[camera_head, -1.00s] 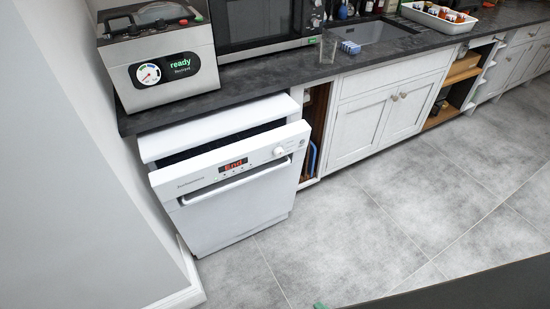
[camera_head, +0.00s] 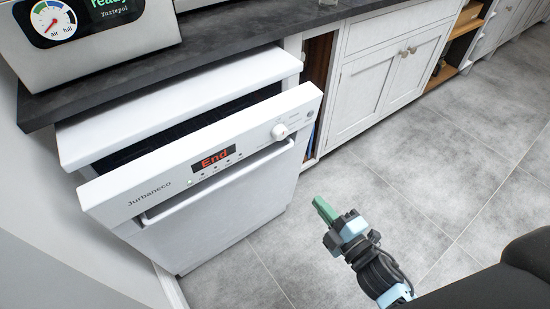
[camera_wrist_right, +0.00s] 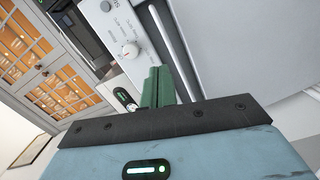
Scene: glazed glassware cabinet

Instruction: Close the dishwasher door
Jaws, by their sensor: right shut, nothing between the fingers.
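The white dishwasher stands under the dark worktop in the head view. Its door (camera_head: 215,205) is ajar, tilted out at the top with a dark gap behind its upper edge. The door front has a display reading "End", a knob and a long bar handle (camera_head: 225,180). My right gripper (camera_head: 323,208), with green fingers, is to the right of the door, apart from it in the head view. It is shut and empty. In the right wrist view the green fingers (camera_wrist_right: 158,85) point toward the door's control panel (camera_wrist_right: 122,35) and handle. My left gripper is not in view.
A worktop (camera_head: 200,55) runs above the dishwasher, with a metal appliance (camera_head: 100,40) on it at the left. White cupboards (camera_head: 385,75) and an open wooden shelf stand to the right. Grey tiled floor (camera_head: 420,150) is clear in front.

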